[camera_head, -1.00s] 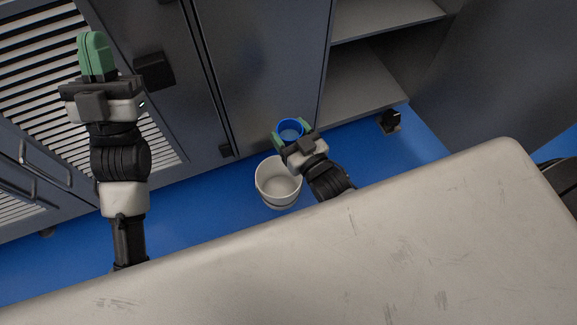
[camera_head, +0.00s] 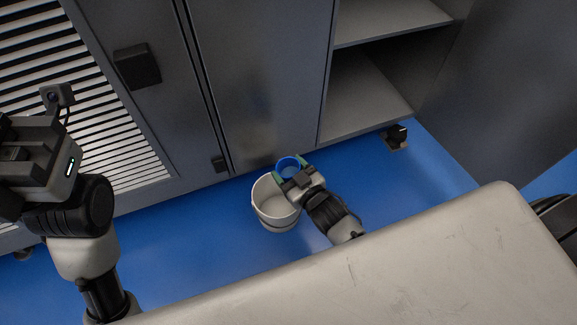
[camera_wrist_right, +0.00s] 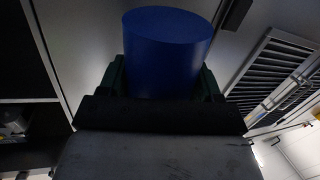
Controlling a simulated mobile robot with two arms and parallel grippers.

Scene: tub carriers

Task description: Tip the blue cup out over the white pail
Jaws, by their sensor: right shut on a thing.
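The blue cup (camera_head: 288,166) is in my right gripper (camera_head: 290,172), whose green fingers are shut on its two sides. In the right wrist view the blue cup (camera_wrist_right: 167,50) stands between the fingers. The white pail (camera_head: 272,212) is on the blue floor. The cup shows at the pail's upper right edge and overlaps its rim in the picture; its height above the pail is hard to tell. My left arm is at the left, and its fingertips are out of view.
A pale scuffed surface (camera_head: 400,270) fills the front right. Grey cabinet doors (camera_head: 260,80) stand behind the pail, with an open shelf unit (camera_head: 375,90) to their right. Blue floor is clear to the right and left of the pail.

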